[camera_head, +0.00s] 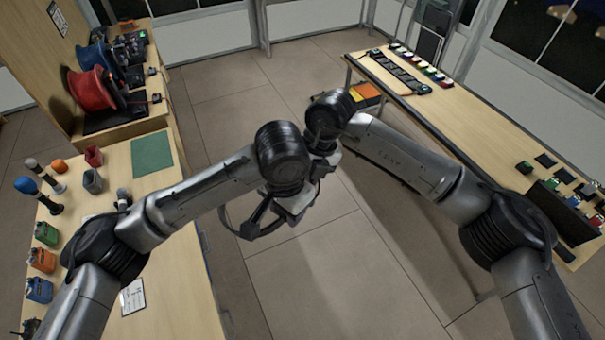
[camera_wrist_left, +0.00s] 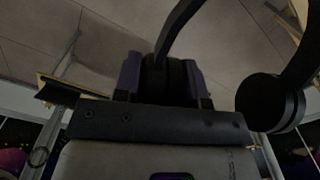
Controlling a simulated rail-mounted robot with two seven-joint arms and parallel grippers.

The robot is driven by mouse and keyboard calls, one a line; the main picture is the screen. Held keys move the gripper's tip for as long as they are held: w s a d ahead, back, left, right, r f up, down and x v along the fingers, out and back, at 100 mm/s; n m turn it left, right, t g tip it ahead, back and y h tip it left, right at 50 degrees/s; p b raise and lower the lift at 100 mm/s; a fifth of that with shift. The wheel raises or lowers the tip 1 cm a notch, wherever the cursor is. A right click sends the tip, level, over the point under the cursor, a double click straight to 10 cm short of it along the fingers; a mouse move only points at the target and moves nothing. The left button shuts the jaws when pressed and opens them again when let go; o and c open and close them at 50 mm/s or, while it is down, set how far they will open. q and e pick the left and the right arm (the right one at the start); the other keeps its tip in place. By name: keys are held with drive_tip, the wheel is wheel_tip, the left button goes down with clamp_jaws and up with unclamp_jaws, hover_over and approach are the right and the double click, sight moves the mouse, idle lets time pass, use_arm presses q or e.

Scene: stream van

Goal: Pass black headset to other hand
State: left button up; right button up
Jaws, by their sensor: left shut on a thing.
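The black headset (camera_head: 250,232) hangs in the air over the floor, at the middle of the head view. My left gripper (camera_head: 293,210) is shut on it. In the left wrist view the fingers (camera_wrist_left: 163,78) close around one ear cup. The headband rises from there and curves to the right, and the other ear cup (camera_wrist_left: 268,103) hangs free at the right. My right gripper (camera_head: 324,160) is close beside my left wrist, at its right. Its fingers are mostly hidden, so I cannot tell whether it touches the headset.
A wooden bench (camera_head: 180,275) at the left holds small coloured containers, microphones and a green mat (camera_head: 152,153). Cable reels (camera_head: 92,88) stand behind it. A long table (camera_head: 455,110) at the right carries small devices. The floor between is open.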

use_arm(q)
drive_tip(key=shift+o, duration=0.2)
drive_tip(key=shift+d, duration=0.15)
use_arm(e)
drive_tip(key=shift+s+a+r, duration=0.15)
drive_tip(key=shift+a, duration=0.15)
clamp_jaws()
use_arm(q)
drive_tip(key=o, duration=1.1)
use_arm(e)
drive_tip(key=shift+d, duration=0.15)
